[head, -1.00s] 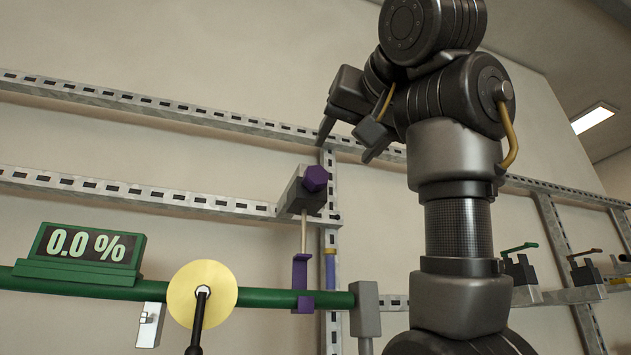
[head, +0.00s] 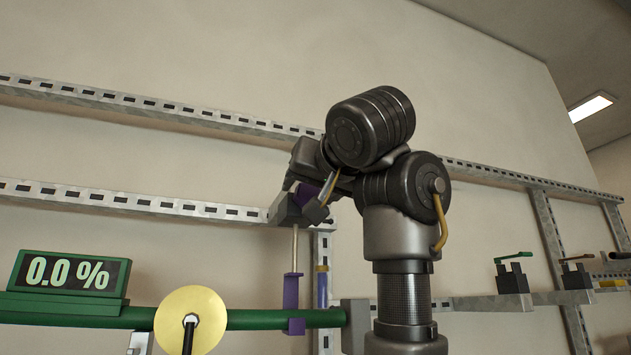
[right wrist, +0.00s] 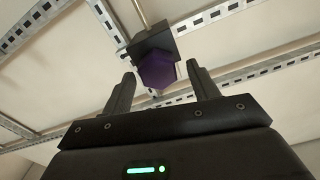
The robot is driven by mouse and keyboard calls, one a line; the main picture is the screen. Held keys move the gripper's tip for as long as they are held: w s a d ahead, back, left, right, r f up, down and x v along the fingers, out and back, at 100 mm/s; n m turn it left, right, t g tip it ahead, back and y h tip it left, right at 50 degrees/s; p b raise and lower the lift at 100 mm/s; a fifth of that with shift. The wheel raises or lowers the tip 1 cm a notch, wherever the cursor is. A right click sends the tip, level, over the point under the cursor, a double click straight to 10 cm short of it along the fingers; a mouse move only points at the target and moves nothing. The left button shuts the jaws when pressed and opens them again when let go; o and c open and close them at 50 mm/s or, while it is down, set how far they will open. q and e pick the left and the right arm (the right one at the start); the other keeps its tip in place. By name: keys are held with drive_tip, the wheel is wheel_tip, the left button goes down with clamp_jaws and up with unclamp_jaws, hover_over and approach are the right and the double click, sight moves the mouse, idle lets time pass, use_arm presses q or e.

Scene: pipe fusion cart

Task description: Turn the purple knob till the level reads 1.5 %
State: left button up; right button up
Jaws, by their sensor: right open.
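The purple knob (right wrist: 157,72) sits on a dark block (right wrist: 147,45) and lies between the two fingers of my right gripper (right wrist: 157,78) in the right wrist view, with gaps on both sides. In the head view the knob (head: 307,193) is partly covered by my right gripper (head: 308,196), which is at the knob and open. The level display (head: 66,273) on the green pipe at the left reads 0.0 %. A thin rod (head: 294,250) runs from the block down to a purple bracket (head: 291,292) on the pipe. My left gripper does not show.
The green pipe (head: 140,317) carries a yellow disc (head: 189,318) in front. Slotted metal rails (head: 120,201) run along the wall behind. Two small clamps with green (head: 513,257) and orange levers (head: 575,260) stand on a shelf at the right.

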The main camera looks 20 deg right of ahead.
drive_tip(key=shift+w, duration=0.15)
drive_tip(key=shift+c, duration=0.2)
drive_tip(key=shift+d, duration=0.1)
drive_tip(key=c, duration=1)
drive_tip(key=shift+o, duration=0.2)
